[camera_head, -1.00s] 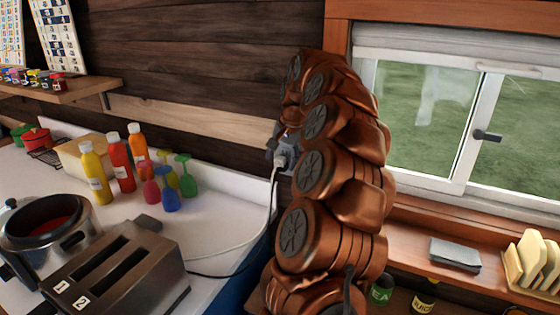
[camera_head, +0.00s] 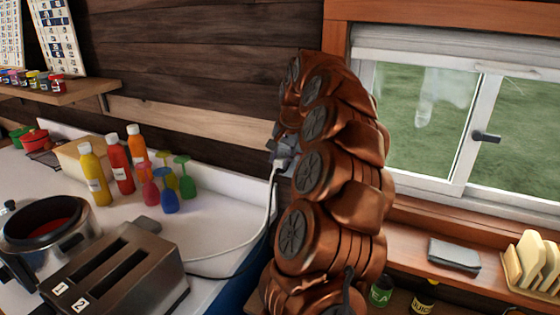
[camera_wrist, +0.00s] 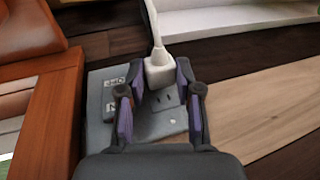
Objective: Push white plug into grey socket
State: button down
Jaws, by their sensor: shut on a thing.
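The white plug (camera_wrist: 160,72) sits between the two fingertips of my gripper (camera_wrist: 160,80) in the wrist view, with its white cord running up out of the picture. My gripper is shut on it. The grey socket (camera_wrist: 160,122) is a plate on the wooden wall, with slots showing just below the plug. The plug is over the plate; I cannot tell whether its prongs touch or enter it. In the head view the plug (camera_head: 281,163) shows small beside my arm, which hides most of the gripper and socket.
A steel toaster (camera_head: 120,275), a pot (camera_head: 45,235), bottles (camera_head: 120,165) and coloured goblets (camera_head: 168,190) stand on the white counter (camera_head: 225,205). The cord (camera_head: 268,215) hangs down to the counter. A window (camera_head: 430,120) and wooden sill are at right.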

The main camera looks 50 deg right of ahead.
aim_at(277, 158)
jog(key=shift+r+b, duration=0.75)
jog(key=shift+r, duration=0.95)
jog(key=s+a+r+b, duration=0.1)
jog(key=s+a+b, duration=0.4)
jog(key=s+a, duration=0.5)
jog(key=shift+s+a+r, duration=0.15)
jog(key=shift+s+r, duration=0.1)
jog(key=shift+s, duration=0.9)
